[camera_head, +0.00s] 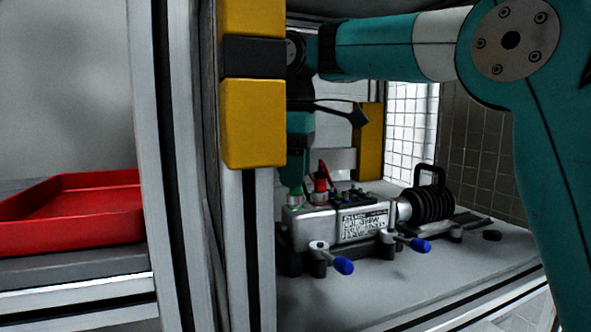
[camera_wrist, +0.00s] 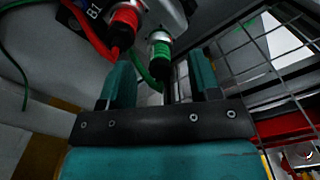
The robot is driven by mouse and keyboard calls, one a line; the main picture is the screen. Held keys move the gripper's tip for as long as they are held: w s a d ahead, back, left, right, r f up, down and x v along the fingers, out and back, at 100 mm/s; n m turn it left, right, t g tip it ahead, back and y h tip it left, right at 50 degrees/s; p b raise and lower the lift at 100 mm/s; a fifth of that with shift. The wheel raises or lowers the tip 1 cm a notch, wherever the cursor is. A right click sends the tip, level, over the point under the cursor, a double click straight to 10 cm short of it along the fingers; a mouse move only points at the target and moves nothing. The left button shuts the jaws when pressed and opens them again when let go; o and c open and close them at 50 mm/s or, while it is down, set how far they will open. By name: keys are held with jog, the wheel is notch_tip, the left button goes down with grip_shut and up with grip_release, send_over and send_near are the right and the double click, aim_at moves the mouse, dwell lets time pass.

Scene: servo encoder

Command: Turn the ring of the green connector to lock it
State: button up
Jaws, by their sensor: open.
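The green connector (camera_wrist: 160,52) has a ribbed ring and shows in the wrist view just beyond and between my fingertips, with a green cable running from it. My gripper (camera_wrist: 160,62) is open, one teal finger on each side of the green connector's line. I cannot tell whether either finger touches the ring.
A red connector (camera_wrist: 123,20) with a red cable is close to the left of the green one. A yellow-and-black post (camera_head: 252,100) stands in front. Blue-handled clamps (camera_head: 343,265) hold the unit's front. A red tray (camera_head: 80,205) is at left. Wire mesh (camera_wrist: 270,50) lies right.

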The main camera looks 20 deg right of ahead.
notch_tip(320, 180, up, 14)
jog(key=p, duration=1.3)
